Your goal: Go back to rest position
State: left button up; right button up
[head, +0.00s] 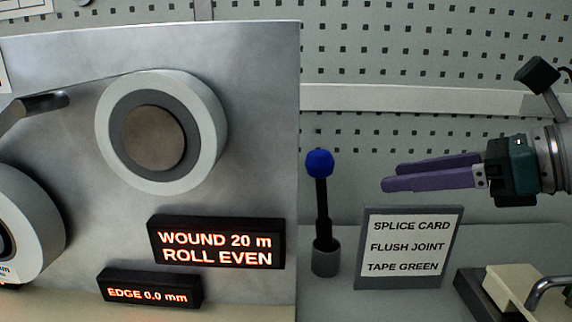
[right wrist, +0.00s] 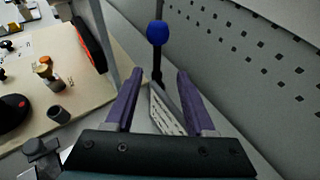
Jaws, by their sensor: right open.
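My right gripper (head: 432,172) comes in from the right in the head view, with two purple fingers pointing left. It hangs in the air above the splice card (head: 407,248) and to the right of a blue-topped black stick (head: 320,190) in a grey cup. In the right wrist view the gripper (right wrist: 153,95) has its fingers apart with nothing held between them; the card (right wrist: 166,108) and the blue knob (right wrist: 157,32) show beyond. My left gripper is in neither view.
A metal panel (head: 262,110) on the left carries a white roll (head: 212,130) and lit signs reading "WOUND 20 m ROLL EVEN" (head: 215,243) and "EDGE 0.0 mm" (head: 150,290). A perforated wall (head: 400,50) stands behind. A beige device (head: 515,285) sits at lower right.

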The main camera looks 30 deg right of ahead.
notch_tip(320, 180, up, 12)
jog(key=m+t+h+p, duration=0.5)
jog(key=m+t+h, duration=0.15)
jog(key=m, duration=1.05)
jog(key=s+a+f+m+g+h+p, duration=0.15)
jog(key=s+f+m+g+p, duration=0.3)
jog(key=m, duration=0.55)
jog(key=s+a+f+m+g+h+p, duration=0.15)
jog(key=s+f+m+g, duration=0.25)
jog(key=f+m+g, duration=0.4)
jog(key=s+a+r+m+g+y+p, duration=0.25)
jog(key=s+a+y+p, duration=0.2)
jog(key=s+a, duration=0.55)
notch_tip(320, 180, up, 34)
jog(key=w+a+p, duration=0.1)
jog(key=p, duration=3.3)
jog(key=shift+w+f+m, duration=0.25)
jog(key=shift+w+m, duration=0.1)
jog(key=shift+w, duration=0.05)
jog(key=shift+g, duration=0.25)
